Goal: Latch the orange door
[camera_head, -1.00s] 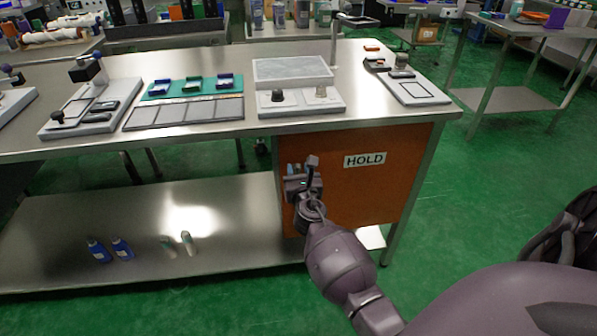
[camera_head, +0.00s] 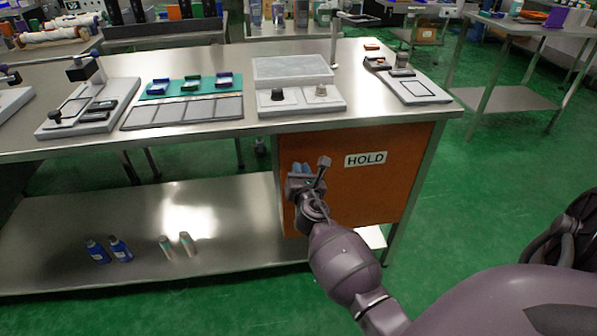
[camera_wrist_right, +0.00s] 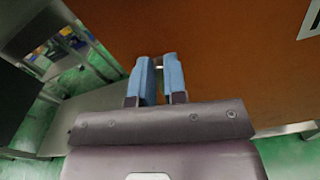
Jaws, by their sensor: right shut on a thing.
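The orange door (camera_head: 375,190) with a HOLD label (camera_head: 366,159) hangs under the right end of the workbench. It looks flush in the bench front. My right gripper (camera_head: 299,168) is at the door's left side, its blue fingertips against or close to the orange face. In the right wrist view the gripper (camera_wrist_right: 160,75) is shut on a small pale part, probably the door's handle (camera_wrist_right: 159,63), mostly hidden between the fingers. The orange door (camera_wrist_right: 235,50) fills the upper right there. The latch itself cannot be made out. My left gripper is out of view.
The steel workbench (camera_head: 215,131) carries trays, fixtures and a clear-lidded box (camera_head: 292,70). Blue bottles (camera_head: 120,249) and pale tubes (camera_head: 187,243) stand on its lower shelf (camera_head: 60,225), left of the door.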

